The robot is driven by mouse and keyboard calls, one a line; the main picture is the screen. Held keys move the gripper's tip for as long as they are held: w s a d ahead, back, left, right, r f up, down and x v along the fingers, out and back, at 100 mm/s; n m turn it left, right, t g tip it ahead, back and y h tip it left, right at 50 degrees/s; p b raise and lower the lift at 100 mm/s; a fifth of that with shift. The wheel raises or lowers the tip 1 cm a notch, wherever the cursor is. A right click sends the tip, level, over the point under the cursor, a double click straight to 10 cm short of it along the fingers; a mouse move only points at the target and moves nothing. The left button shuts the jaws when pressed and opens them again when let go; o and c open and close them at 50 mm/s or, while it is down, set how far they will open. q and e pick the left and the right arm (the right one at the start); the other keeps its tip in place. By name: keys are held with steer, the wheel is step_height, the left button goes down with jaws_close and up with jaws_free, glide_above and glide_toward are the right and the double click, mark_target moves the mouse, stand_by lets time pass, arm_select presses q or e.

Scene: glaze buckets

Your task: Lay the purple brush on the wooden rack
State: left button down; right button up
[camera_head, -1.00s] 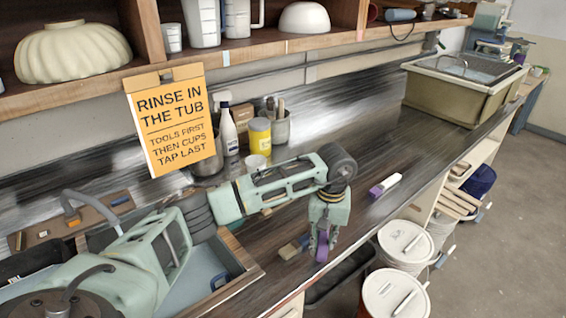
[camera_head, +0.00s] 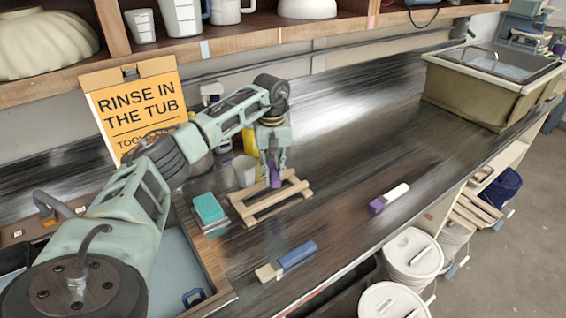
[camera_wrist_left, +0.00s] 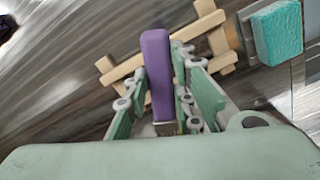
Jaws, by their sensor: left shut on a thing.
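My left gripper (camera_head: 274,180) is shut on the purple brush (camera_head: 275,174), whose purple handle points down between the fingers. In the left wrist view the purple handle (camera_wrist_left: 157,75) runs lengthwise between the fingers (camera_wrist_left: 160,100); its bristle end is hidden. The wooden rack (camera_head: 279,207), a pale frame of crossed slats, lies on the counter under the gripper. The rack also shows behind the handle in the wrist view (camera_wrist_left: 218,40). I cannot tell whether the brush touches the rack. My right gripper is not in view.
A teal sponge (camera_head: 208,208) lies left of the rack. A blue-handled brush (camera_head: 296,254) lies nearer the front edge, and a purple-and-white object (camera_head: 389,198) lies to the right. Cups and bottles stand behind my arm. The tub (camera_head: 480,92) is at far right.

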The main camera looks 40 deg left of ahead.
mark_target(272, 198)
arm_select(q)
steer(key=shift+s+f+b, duration=0.8)
steer(key=shift+f+b, duration=0.05)
steer(key=shift+b, duration=0.1)
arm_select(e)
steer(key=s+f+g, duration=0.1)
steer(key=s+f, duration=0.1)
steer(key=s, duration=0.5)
arm_select(q)
steer(key=shift+w+f+b, duration=0.25)
steer(key=shift+f+b, duration=0.55)
steer(key=shift+f, duration=0.4)
step_height(272, 198, down, 2)
steer(key=shift+f+b, duration=0.1)
steer(key=shift+b, duration=0.7)
steer(key=shift+f+b, duration=0.3)
steer(key=shift+f, duration=0.25)
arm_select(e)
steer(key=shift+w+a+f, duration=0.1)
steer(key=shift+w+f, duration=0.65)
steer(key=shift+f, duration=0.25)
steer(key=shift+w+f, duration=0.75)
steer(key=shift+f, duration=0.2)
arm_select(q)
steer(key=c, duration=1.4)
jaws_free()
steer(key=shift+c, duration=0.2)
steer(key=shift+o, duration=0.2)
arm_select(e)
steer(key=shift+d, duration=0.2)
